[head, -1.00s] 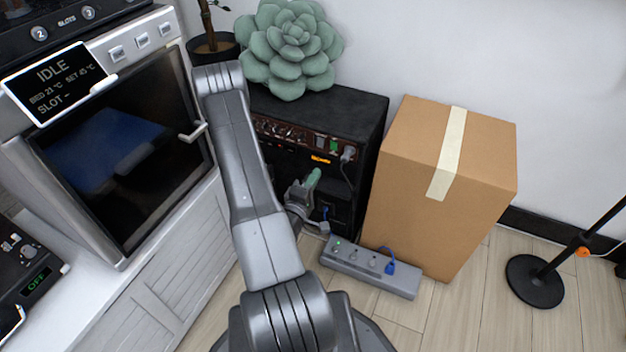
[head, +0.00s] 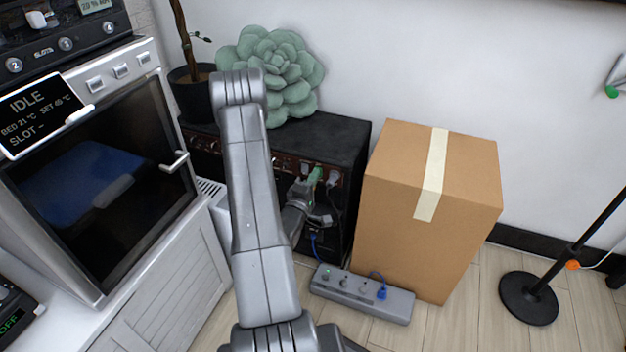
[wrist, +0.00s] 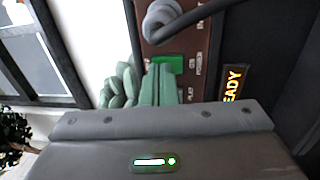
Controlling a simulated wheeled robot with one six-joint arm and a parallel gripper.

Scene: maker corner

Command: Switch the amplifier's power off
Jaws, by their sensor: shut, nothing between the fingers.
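The amplifier (head: 335,137) is a black box with a brown control panel, standing against the wall. In the wrist view its panel (wrist: 196,28) shows a lit green switch (wrist: 168,64) and an orange READY display (wrist: 233,83). My gripper (head: 317,173) is at the panel, its green fingers closed together and empty. In the wrist view the fingertips (wrist: 160,70) are right at the green switch and cover part of it. I cannot tell whether they touch it. In the head view my gripper and arm hide the switch and part of the panel.
A grey plug (wrist: 160,22) and its cable sit beside the switch. A cardboard box (head: 470,175) stands close on the right, a grey power strip (head: 365,295) on the floor in front. A machine reading IDLE (head: 90,170) is at left. A succulent (head: 290,85) stands on the amplifier.

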